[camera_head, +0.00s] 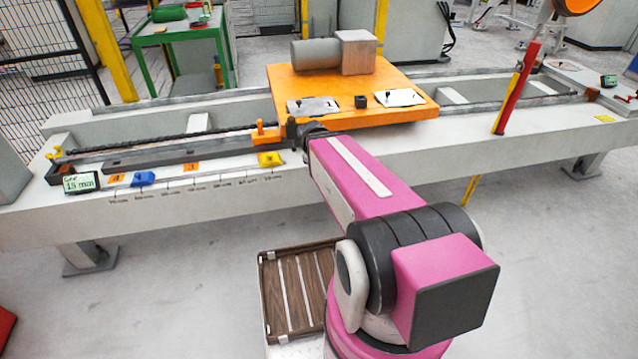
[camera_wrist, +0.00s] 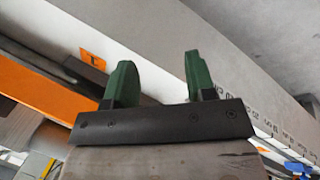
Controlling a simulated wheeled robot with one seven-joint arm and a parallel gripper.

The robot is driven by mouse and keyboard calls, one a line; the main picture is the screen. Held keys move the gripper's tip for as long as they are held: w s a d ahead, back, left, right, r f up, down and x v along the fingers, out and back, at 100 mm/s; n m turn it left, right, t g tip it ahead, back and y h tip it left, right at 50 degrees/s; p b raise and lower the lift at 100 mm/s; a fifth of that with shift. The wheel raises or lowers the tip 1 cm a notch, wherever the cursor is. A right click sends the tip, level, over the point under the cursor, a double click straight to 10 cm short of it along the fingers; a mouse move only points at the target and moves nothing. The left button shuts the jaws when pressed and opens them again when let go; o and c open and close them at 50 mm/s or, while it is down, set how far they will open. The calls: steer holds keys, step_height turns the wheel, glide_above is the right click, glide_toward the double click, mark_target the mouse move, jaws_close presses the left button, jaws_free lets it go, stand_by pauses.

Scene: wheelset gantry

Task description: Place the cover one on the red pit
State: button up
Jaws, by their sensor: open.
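Two flat plates lie on the orange platform: a grey one (camera_head: 313,106) at its front left and a whiter one (camera_head: 399,97) at its front right, each with a small dark knob. I cannot tell which is cover one. No red pit can be made out for certain. My gripper (camera_wrist: 160,75) shows in the wrist view with two green fingers apart and nothing between them. In the head view my pink arm reaches toward the platform's front left corner, and the gripper is largely hidden there.
The orange platform (camera_head: 285,82) bears a grey cylinder and block (camera_head: 357,52). It sits across a long pale beam (camera_head: 240,190). A yellow block (camera_head: 270,159) and a blue block (camera_head: 143,179) lie on the beam. A red and yellow post (camera_head: 517,88) stands at right.

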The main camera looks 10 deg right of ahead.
steer(key=s+a+f+m+g+y, duration=0.2)
steer(key=s+m+g, duration=0.1)
steer(key=s+m, duration=0.4)
steer(key=shift+s+f+m+y, duration=0.2)
steer(key=shift+s+m+y, duration=0.1)
steer(key=shift+m, duration=0.1)
stand_by(0.6)
